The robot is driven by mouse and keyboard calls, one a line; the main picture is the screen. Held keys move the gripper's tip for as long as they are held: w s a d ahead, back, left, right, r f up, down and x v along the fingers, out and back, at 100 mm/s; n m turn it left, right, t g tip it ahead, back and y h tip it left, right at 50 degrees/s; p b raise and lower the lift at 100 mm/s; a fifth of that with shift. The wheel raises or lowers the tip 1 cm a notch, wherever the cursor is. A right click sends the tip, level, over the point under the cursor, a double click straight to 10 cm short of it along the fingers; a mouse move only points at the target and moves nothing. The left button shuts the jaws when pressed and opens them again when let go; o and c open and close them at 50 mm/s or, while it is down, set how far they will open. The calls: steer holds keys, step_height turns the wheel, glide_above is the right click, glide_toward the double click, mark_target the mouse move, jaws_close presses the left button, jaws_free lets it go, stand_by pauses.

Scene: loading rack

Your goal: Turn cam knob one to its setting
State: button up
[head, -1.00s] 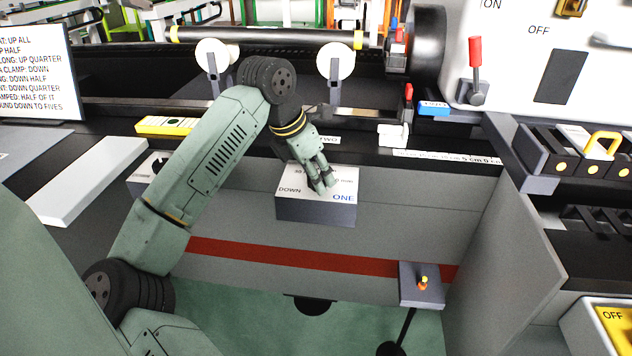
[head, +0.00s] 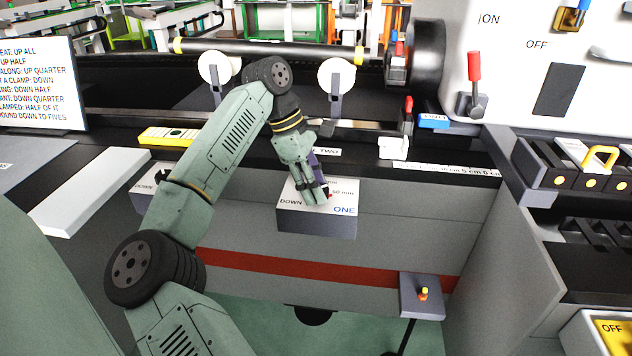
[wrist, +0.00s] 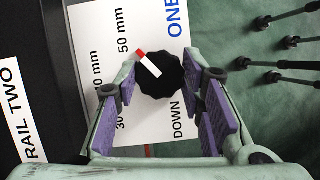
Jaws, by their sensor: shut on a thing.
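Cam knob one (wrist: 165,78) is a black scalloped knob with a red-tipped white pointer. In the wrist view the pointer is aimed up and left, toward the 50 mm mark on the white label plate (wrist: 100,45). The plate also bears DOWN, other mm marks and ONE. In the head view it is the top of a grey box (head: 345,223) on the machine's front. My gripper (wrist: 160,84) is shut on the knob, with a finger on each side. In the head view my gripper (head: 318,197) covers most of the knob.
A RAIL TWO label (wrist: 22,110) lies beside the plate. A second knob box (head: 148,200) is partly behind my arm at left. A small grey box with an orange-topped stick (head: 422,300) stands lower right. A screen (head: 38,85) of written settings is at far left.

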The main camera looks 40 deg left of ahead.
steer(key=shift+m, duration=0.6)
steer(key=shift+g, duration=0.3)
steer(key=o, duration=1.1)
steer(key=v, duration=1.2)
